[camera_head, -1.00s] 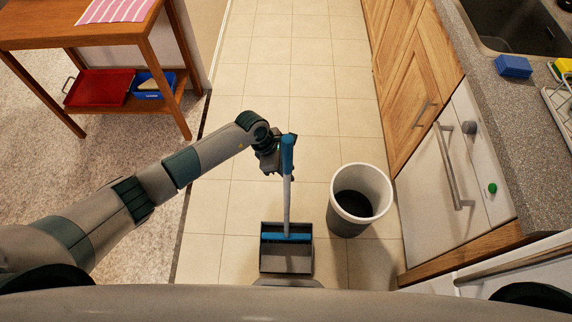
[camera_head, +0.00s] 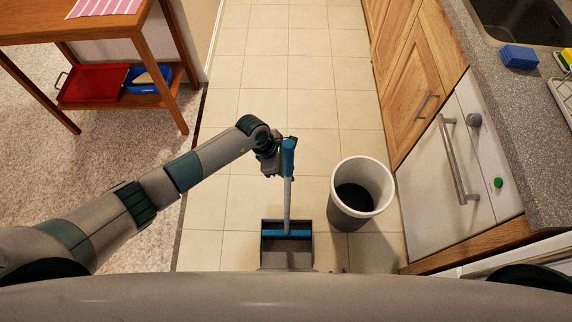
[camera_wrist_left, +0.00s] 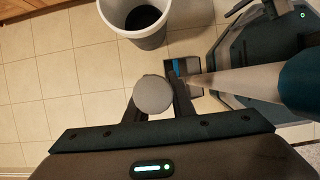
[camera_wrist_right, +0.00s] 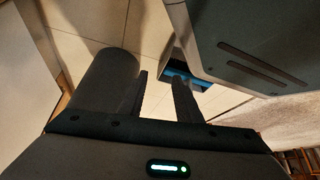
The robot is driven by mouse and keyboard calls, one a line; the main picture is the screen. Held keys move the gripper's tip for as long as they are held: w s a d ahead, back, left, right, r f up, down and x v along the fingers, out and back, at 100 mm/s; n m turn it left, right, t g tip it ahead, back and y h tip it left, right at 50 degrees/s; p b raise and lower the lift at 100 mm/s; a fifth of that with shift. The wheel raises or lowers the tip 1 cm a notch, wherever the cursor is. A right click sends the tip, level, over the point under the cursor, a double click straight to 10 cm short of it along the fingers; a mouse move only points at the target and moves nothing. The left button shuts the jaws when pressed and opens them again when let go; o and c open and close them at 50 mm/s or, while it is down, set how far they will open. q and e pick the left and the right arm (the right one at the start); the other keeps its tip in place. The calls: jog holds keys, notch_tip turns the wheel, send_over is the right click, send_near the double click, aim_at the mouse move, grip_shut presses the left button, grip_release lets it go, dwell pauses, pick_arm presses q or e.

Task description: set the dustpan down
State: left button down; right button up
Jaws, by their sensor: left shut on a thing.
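The dustpan (camera_head: 264,252) is a dark, open-topped pan low in the middle of the head view, with a blue strip across it. A grey shaft (camera_head: 287,205) with a blue grip (camera_head: 288,158) rises from it, nearly upright. My left gripper (camera_head: 272,165) is at the blue grip, shut on the handle. In the left wrist view (camera_wrist_left: 160,105) a round grey end sits at the fingers, and the shaft runs beside them. Whether the pan touches the floor is unclear. My right gripper (camera_wrist_right: 163,95) is open and empty in its wrist view; I cannot make it out in the head view.
A white bin (camera_head: 361,188) with a dark inside stands on the tiles right of the dustpan. Cabinets and a counter (camera_head: 535,130) line the right. A wooden table (camera_head: 100,30) with a red tray (camera_head: 100,84) on its lower shelf stands left. The tiled floor (camera_head: 280,70) ahead is clear.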

pick_arm(q)
jog(key=shift+d, duration=0.1)
jog(key=c, duration=1.9)
grip_release()
jog(key=shift+s+f, duration=0.1)
jog(key=shift+f, duration=0.05)
jog(key=shift+c, duration=0.2)
jog(key=o, duration=0.4)
pick_arm(e)
jog(key=shift+w+a+r, duration=0.1)
jog(key=shift+a+r, duration=0.05)
jog(key=shift+a, duration=0.1)
